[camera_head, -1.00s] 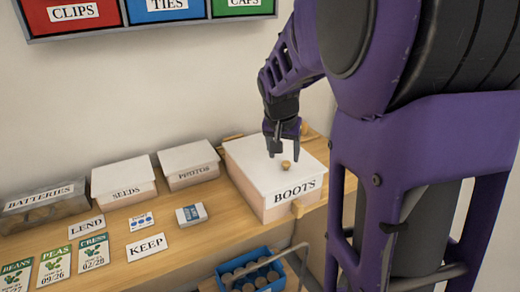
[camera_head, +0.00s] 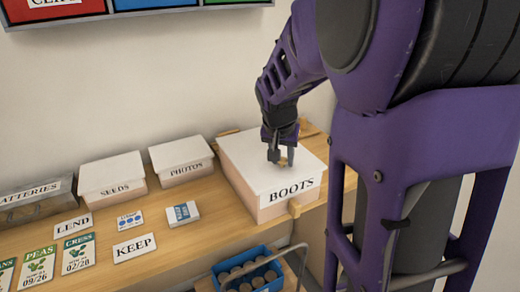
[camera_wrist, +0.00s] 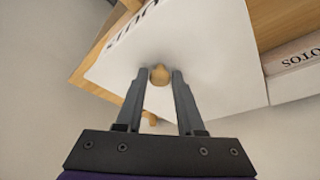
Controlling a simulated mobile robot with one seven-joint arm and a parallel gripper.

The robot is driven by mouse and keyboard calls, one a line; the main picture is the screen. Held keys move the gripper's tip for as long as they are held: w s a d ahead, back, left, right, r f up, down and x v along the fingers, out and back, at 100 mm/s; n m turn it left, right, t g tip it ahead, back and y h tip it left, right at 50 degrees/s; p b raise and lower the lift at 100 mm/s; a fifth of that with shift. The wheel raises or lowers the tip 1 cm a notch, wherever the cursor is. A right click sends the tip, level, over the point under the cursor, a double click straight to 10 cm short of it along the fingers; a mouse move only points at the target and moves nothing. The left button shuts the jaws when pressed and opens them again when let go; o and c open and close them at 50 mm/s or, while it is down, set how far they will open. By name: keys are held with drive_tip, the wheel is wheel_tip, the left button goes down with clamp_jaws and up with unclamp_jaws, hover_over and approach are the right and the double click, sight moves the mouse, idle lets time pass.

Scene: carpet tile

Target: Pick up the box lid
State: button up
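The box lid (camera_head: 250,160) is white and lies flat on the large BOOTS box (camera_head: 275,209) at the right end of the shelf. A small round wooden knob (camera_wrist: 160,75) stands on the lid. My gripper (camera_head: 281,163) points down over the lid, with its fingers at the knob. In the wrist view my gripper (camera_wrist: 160,75) is open, one finger on each side of the knob, with small gaps visible. The lid (camera_wrist: 205,60) fills the middle of that view.
Lidded SEEDS (camera_head: 112,179) and PHOTOS (camera_head: 181,161) boxes stand to the left, with a BATTERIES box (camera_head: 35,204) beyond. Cards, including KEEP (camera_head: 135,248), lie on the wooden shelf (camera_head: 192,228). A blue crate (camera_head: 262,281) of round items sits below.

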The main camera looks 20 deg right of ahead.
clamp_jaws()
